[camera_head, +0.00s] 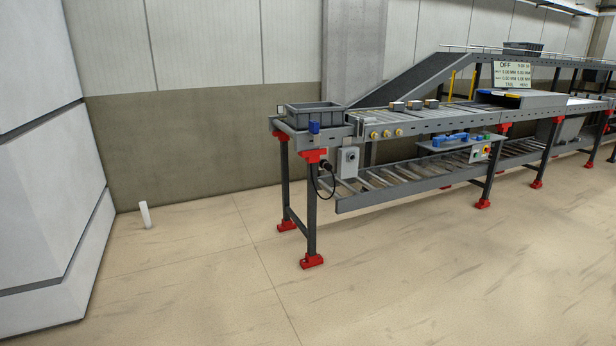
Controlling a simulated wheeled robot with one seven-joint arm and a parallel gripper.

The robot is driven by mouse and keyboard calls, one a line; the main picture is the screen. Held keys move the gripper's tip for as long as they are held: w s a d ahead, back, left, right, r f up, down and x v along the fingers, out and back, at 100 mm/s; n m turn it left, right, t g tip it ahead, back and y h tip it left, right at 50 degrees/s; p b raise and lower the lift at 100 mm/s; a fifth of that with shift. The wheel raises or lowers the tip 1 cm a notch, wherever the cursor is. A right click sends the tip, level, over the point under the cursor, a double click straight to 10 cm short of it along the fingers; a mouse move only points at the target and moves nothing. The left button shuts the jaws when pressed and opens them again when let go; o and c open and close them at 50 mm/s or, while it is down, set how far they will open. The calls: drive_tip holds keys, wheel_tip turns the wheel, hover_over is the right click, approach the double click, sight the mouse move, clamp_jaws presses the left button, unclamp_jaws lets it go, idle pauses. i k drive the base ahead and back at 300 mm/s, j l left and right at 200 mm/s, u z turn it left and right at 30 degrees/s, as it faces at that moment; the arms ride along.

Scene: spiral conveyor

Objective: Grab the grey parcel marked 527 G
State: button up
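Three small greyish parcels sit in a row on the upper conveyor belt: a left one (397,106), a middle one (415,105) and a right one (431,104). They are too small for any marking to be read, so I cannot tell whether one is marked 527 G. A grey open crate (316,116) stands on the conveyor's near left end; its inside is mostly hidden. My gripper is not in view.
The conveyor frame (312,210) stands on red feet, with a lower roller track (400,187) beneath. A sign reading OFF (511,75) stands above it. A short white post (145,215) and large pale block (45,170) are at left. The foreground floor is clear.

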sight(394, 107)
drive_tip(key=i+j+u, duration=0.15)
drive_tip(key=i, duration=0.6)
drive_tip(key=i+j+u, duration=0.15)
drive_tip(key=i, duration=0.6)
drive_tip(key=i+l+z, duration=0.15)
drive_tip(key=i+z, duration=0.2)
drive_tip(key=i, duration=0.15)
drive_tip(key=i+z, duration=0.35)
drive_tip(key=i, duration=0.15)
drive_tip(key=i+j+z, duration=0.15)
drive_tip(key=i+z, duration=0.15)
drive_tip(key=i, duration=0.15)
drive_tip(key=i+j+z, duration=0.35)
drive_tip(key=i, duration=0.15)
drive_tip(key=i+l+z, duration=0.2)
drive_tip(key=i+z, duration=0.25)
drive_tip(key=i, duration=0.5)
drive_tip(key=i+j+z, duration=0.15)
drive_tip(key=i+z, duration=0.25)
drive_tip(key=i, duration=0.5)
drive_tip(key=i+l+u, duration=0.2)
drive_tip(key=i, duration=0.3)
drive_tip(key=i+l+u, duration=0.2)
drive_tip(key=i, duration=0.3)
drive_tip(key=i+l+u, duration=0.2)
drive_tip(key=i, duration=0.3)
